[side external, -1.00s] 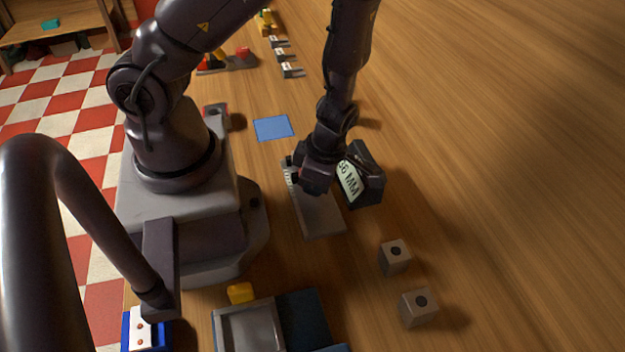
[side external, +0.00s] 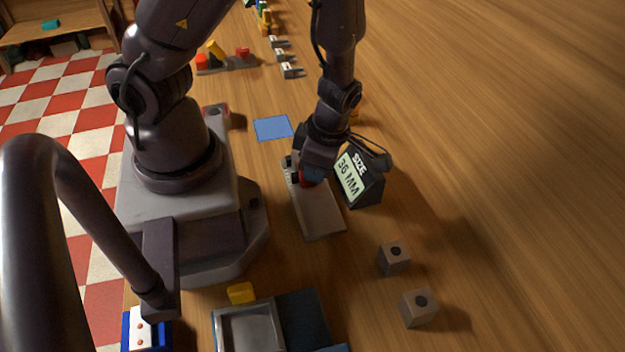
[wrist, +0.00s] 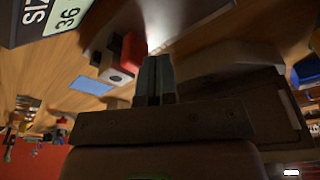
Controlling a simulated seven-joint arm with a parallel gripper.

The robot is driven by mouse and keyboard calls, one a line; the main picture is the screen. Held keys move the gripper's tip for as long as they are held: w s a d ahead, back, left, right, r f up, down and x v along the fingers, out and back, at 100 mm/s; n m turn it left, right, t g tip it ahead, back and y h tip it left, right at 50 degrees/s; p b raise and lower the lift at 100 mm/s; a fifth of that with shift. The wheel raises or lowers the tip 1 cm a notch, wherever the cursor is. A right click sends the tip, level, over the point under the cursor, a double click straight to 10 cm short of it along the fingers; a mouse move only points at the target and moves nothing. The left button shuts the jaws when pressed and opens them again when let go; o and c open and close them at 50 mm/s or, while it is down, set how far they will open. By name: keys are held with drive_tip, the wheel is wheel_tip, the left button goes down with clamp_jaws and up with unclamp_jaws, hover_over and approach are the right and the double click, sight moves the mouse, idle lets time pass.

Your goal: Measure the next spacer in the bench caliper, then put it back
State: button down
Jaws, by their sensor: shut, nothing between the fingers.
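The bench caliper is a pale grey base (side external: 322,218) with a scale along its left edge. Its dark display (side external: 360,180) stands to the right and reads SIZE 36 MM. My gripper (side external: 311,178) is over the far half of the caliper, and its fingers (wrist: 155,80) are together in the wrist view with nothing between them. A red piece (side external: 306,183) shows at the caliper beside my fingertips; it also shows in the wrist view (wrist: 131,50), left of the fingers. I cannot tell whether it is a spacer or part of the caliper.
Two grey cubes (side external: 395,258) with dark round marks stand front right. A grey tray (side external: 250,330) and a yellow block (side external: 241,293) are in front. A blue mat (side external: 273,128) lies behind the caliper. A rack (side external: 228,63) with red and yellow pieces is farther back. The right side is clear.

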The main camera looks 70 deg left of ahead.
drive_tip(key=shift+r, duration=1.9)
drive_tip(key=s+d+r+m+h, duration=0.1)
drive_tip(key=d+r+m, duration=0.25)
drive_tip(key=m, duration=0.65)
drive_tip(key=d+r+m+h, duration=0.15)
drive_tip(key=r+m, duration=0.25)
drive_tip(key=m, duration=0.7)
drive_tip(key=a+r+m+t, duration=0.2)
drive_tip(key=r+m+t, duration=0.1)
drive_tip(key=r, duration=0.5)
drive_tip(key=a+r+m+t+y, duration=0.1)
drive_tip(key=a+r+m+t, duration=0.1)
drive_tip(key=r+m+t, duration=0.2)
wheel_tip(320, 180, up, 5)
drive_tip(key=shift+s+a+f+m+t, duration=0.1)
drive_tip(key=shift+s+a+m+t, duration=0.2)
drive_tip(key=shift+m, duration=0.7)
drive_tip(key=shift+y, duration=0.25)
